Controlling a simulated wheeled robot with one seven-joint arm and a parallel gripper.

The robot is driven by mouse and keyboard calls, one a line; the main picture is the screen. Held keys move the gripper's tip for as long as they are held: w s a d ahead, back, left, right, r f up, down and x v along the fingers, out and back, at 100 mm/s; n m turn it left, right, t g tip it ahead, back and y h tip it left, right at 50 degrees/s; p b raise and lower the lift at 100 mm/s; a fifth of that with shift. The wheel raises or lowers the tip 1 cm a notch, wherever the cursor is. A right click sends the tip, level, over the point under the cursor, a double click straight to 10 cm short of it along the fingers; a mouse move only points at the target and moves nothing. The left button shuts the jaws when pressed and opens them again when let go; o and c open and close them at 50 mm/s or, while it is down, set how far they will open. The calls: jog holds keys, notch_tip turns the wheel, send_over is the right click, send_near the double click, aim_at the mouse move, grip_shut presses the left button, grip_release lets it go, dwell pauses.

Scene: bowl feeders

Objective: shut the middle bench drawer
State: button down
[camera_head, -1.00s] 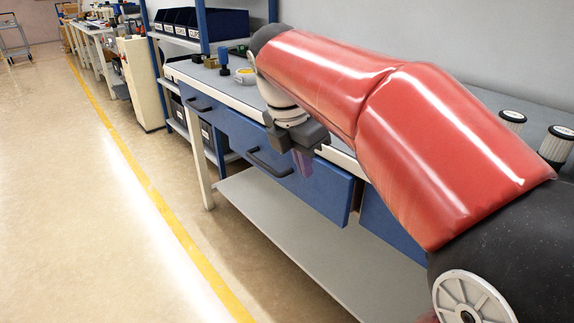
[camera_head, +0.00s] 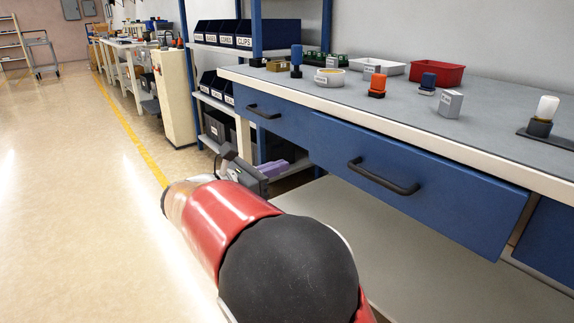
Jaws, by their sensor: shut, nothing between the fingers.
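The middle bench drawer has a blue front (camera_head: 455,190) with a black bar handle (camera_head: 385,178). It stands out from the bench, its front ahead of the left drawer and a gap showing at its right edge. My gripper (camera_head: 286,168) shows low and left of this front, with purple fingers shut and empty. The fingers point right in the picture, below the left drawer. They appear apart from the middle drawer and its handle. My red and black arm hides part of the space below.
The left drawer (camera_head: 278,117) looks flush. Part of a right drawer (camera_head: 548,244) shows. The grey bench top (camera_head: 500,115) holds a red tray (camera_head: 437,73), a white tray (camera_head: 376,66) and several small parts. Labelled bins (camera_head: 215,38) stand on a shelf behind. The floor at left is clear.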

aim_at(329, 147)
jog(key=b+x, duration=0.1)
jog(key=x, duration=1.1)
jog(key=shift+s+d, duration=0.1)
jog(key=shift+w+d, duration=0.2)
jog(key=shift+d, duration=0.05)
jog(key=shift+p+x, duration=0.6)
jog(key=shift+x, duration=1.75)
jog(key=shift+r, duration=0.1)
